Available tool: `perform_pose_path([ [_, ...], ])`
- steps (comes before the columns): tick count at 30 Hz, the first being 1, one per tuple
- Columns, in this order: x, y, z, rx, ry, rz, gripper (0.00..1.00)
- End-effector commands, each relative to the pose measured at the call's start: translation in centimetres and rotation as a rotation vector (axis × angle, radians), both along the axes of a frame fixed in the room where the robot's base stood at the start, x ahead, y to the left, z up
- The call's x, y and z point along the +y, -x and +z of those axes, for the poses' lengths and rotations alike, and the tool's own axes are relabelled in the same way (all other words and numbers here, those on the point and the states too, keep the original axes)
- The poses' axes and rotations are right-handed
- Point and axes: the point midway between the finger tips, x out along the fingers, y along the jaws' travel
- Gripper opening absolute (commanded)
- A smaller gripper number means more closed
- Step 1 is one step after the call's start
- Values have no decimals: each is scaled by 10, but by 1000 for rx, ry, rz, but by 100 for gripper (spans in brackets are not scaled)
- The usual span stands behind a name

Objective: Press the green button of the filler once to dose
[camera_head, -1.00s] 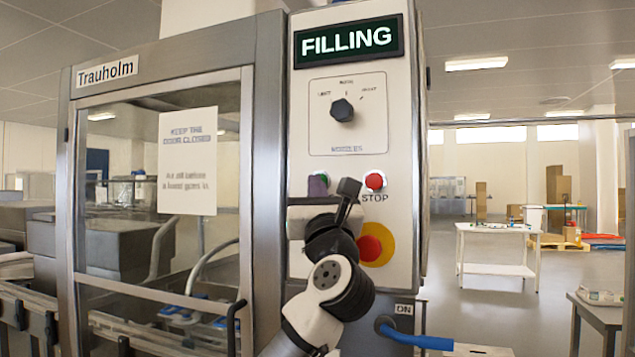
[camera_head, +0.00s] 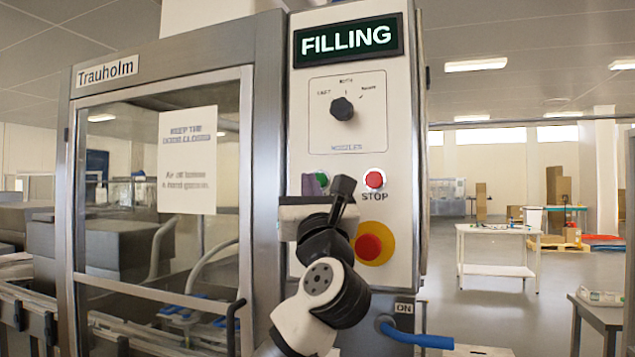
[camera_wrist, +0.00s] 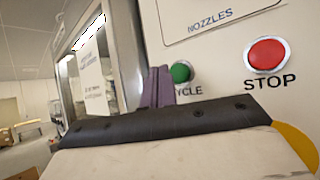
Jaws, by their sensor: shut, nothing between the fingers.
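The green button (camera_wrist: 181,72) sits on the filler's pale panel above the partly covered word CYCLE. In the head view the green button (camera_head: 322,180) is partly hidden by my gripper. My gripper (camera_wrist: 157,87) has purple fingers, shut together with nothing between them. In the wrist view they stand just left of the green button, their right edge close to its rim. I cannot tell whether they touch the panel. In the head view my gripper (camera_head: 309,185) is at the panel's left side. The red STOP button (camera_wrist: 267,54) is to the right of the green one.
A red emergency knob on a yellow disc (camera_head: 374,244) is close to my wrist. The nozzle selector knob (camera_head: 342,109) is above. A glass door (camera_head: 130,250) with a notice stands left. A blue-handled ON switch (camera_head: 415,338) is low on the right.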

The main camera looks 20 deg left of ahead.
Motion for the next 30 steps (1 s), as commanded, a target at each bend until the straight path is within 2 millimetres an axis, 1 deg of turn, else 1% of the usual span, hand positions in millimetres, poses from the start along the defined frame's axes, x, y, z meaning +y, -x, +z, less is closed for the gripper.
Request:
perform_pose_path([
  [1, 0, 6, -1, -1, -2, 1, 0],
  [9, 1, 33, 0, -2, -2, 1, 0],
  [12, 1, 39, 0, -1, -2, 0, 0],
  [16, 1, 42, 0, 0, -2, 0, 0],
  [30, 1, 42, 0, 0, -2, 0, 0],
])
